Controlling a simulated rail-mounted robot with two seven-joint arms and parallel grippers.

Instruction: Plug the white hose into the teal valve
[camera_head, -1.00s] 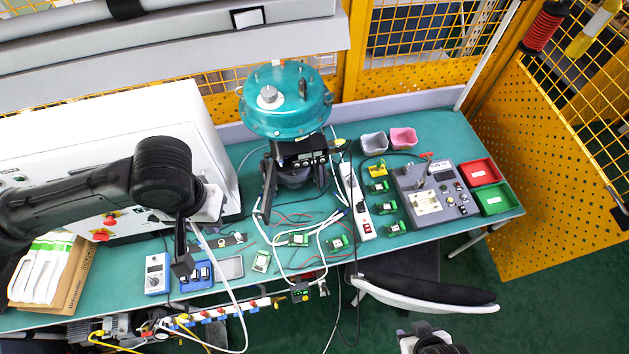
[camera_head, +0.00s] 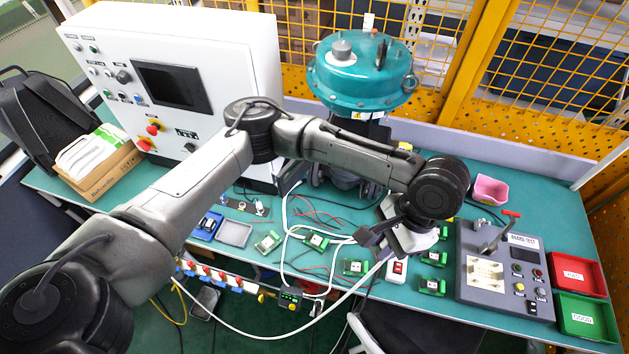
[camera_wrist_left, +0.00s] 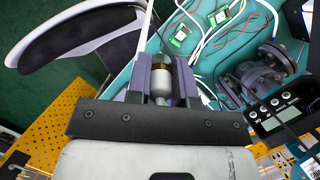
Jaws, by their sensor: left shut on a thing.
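The teal valve (camera_head: 361,75) stands upright at the back of the table; my left arm crosses in front of its lower part. In the left wrist view its grey flanged part (camera_wrist_left: 268,75) and black display unit (camera_wrist_left: 280,110) are at the right. My left gripper (camera_head: 373,238) is over the table, in front and right of the valve, apart from it. It is shut on the metal end (camera_wrist_left: 160,82) of the white hose, seen between its fingers in the left wrist view. The white hose (camera_head: 240,331) hangs from it in a loop past the table's front edge. My right gripper is out of view.
A white control cabinet (camera_head: 175,85) stands left of the valve. Green circuit boards (camera_head: 356,267) and loose cables lie below the gripper. A grey test box (camera_head: 503,270), red tray (camera_head: 577,273) and green tray (camera_head: 587,317) are at the right. A chair (camera_head: 400,325) stands in front.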

